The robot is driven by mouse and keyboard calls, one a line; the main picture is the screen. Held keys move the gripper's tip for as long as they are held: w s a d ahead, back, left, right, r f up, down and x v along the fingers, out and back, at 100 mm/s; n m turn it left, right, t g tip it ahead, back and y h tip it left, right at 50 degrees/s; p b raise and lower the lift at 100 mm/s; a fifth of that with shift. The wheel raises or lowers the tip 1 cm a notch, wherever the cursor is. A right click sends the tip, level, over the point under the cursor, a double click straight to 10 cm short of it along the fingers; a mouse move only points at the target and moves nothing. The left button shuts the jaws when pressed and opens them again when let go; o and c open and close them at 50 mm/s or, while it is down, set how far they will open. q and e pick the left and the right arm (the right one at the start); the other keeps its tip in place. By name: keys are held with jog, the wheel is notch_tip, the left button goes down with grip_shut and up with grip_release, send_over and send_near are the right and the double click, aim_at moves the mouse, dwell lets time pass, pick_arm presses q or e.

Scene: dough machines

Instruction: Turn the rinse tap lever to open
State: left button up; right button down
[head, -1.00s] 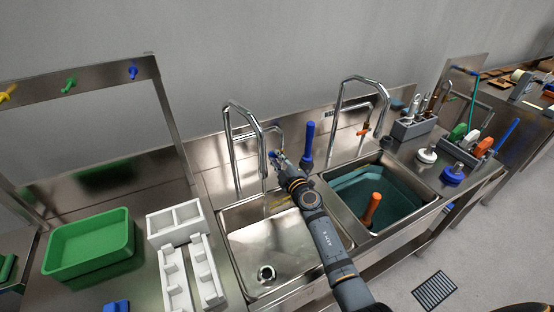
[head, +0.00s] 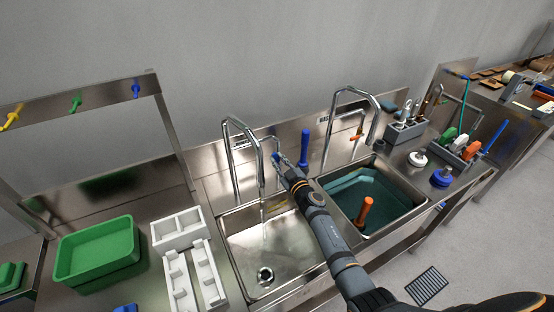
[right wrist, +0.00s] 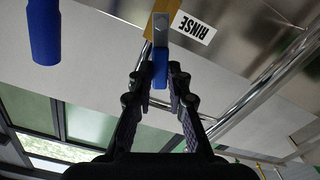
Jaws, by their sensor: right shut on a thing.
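The rinse tap has a tall chrome double-arched spout (head: 228,150) over the left sink basin (head: 300,268). Its small blue lever (right wrist: 160,70) shows in the right wrist view between my fingertips, just beside an upside-down "RINSE" label (right wrist: 195,27). My right gripper (head: 279,160) is shut on the lever; it also shows in the right wrist view (right wrist: 160,80). The fingers partly hide the lever in the head view. A thin pale stream (head: 263,222), seemingly water, shows below the spout. My left gripper is not in view.
A blue upright handle (head: 304,148) stands close to the right of my gripper; a blue cylinder (right wrist: 43,30) shows at the wrist view's upper left. The right basin (head: 345,190) holds greenish water and an orange-handled thing (head: 364,212). White trays (head: 177,229) and a green tub (head: 97,250) stand left.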

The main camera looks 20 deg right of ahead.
jog(key=shift+d+r+m+p, duration=0.1)
jog(key=shift+d+m+p, duration=0.15)
jog(key=shift+m, duration=0.25)
jog(key=c, duration=1.3)
grip_release()
jog(key=s, duration=0.4)
jog(key=s+d, duration=0.1)
jog(key=s, duration=0.2)
jog(key=s+d, duration=0.1)
jog(key=s, duration=0.3)
jog(key=shift+s+d, duration=0.1)
jog(key=shift+s, duration=0.25)
